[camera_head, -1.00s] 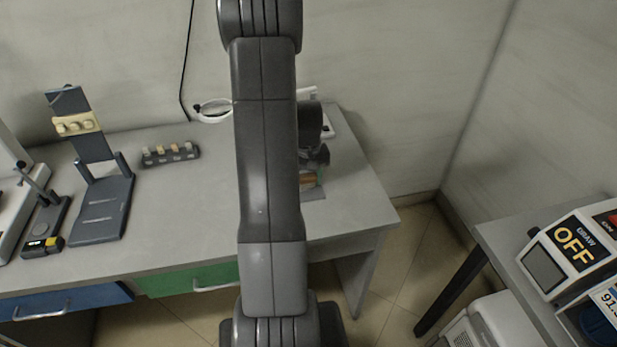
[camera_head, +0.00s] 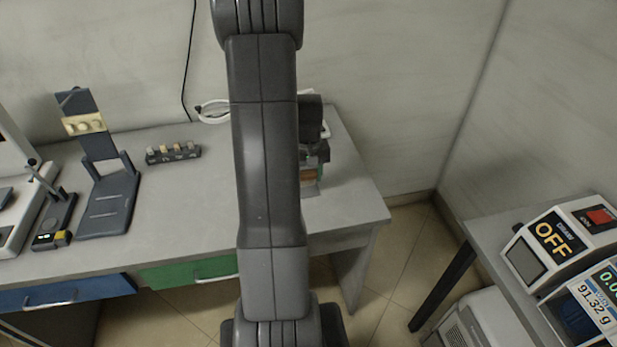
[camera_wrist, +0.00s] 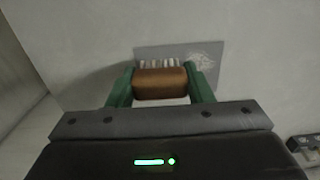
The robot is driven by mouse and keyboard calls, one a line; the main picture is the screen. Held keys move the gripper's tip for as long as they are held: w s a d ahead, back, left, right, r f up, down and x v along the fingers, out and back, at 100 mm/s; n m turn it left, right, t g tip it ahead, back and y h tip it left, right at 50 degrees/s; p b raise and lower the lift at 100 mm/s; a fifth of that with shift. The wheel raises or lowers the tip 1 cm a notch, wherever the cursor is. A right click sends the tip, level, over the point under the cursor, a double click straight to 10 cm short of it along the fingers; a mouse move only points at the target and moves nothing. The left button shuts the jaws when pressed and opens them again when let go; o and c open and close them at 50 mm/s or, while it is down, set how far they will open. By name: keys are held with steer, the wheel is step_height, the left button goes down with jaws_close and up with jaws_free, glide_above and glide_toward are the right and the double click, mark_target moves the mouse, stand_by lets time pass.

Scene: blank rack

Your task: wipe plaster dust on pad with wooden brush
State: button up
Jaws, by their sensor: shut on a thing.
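My gripper (camera_wrist: 160,88) is shut on the wooden brush (camera_wrist: 160,84), its green fingers on either side of the brown handle in the wrist view. The brush's pale and reddish bristles (camera_wrist: 157,63) point away, over the grey pad (camera_wrist: 203,52). White plaster dust (camera_wrist: 203,60) lies on the pad's right part. I cannot tell whether the bristles touch the pad. In the head view my arm hides much of this spot; a bit of the brush (camera_head: 307,174) and of the pad (camera_head: 310,191) shows right of it.
The grey bench (camera_head: 190,220) has free room in the middle. A small rack of blanks (camera_head: 173,153) and a dark stand (camera_head: 108,200) are on its left. A white cable or ring (camera_head: 213,110) lies at the back. A device marked OFF (camera_head: 552,238) stands on another table at right.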

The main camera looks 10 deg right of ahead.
steer(key=shift+r+p, duration=0.85)
steer(key=shift+r, duration=0.75)
